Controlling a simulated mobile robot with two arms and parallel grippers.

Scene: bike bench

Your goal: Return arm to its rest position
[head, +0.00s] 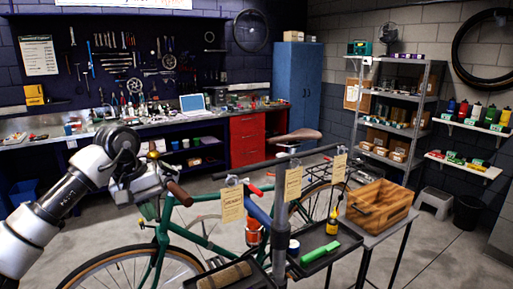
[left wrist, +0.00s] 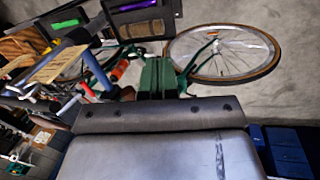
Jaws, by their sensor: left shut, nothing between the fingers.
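My left arm reaches in from the left in the head view. Its left gripper (head: 149,209) points down beside the green bicycle (head: 200,238), near the handlebar grip. In the left wrist view the two green fingers (left wrist: 158,78) are together with nothing held between them. The bicycle's wheel (left wrist: 225,55) shows beyond them. Whether the gripper touches the bicycle I cannot tell. My right gripper is in neither view.
The bicycle hangs at a grey repair stand (head: 281,225) with paper tags. A wooden crate (head: 380,205) sits on a side table.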

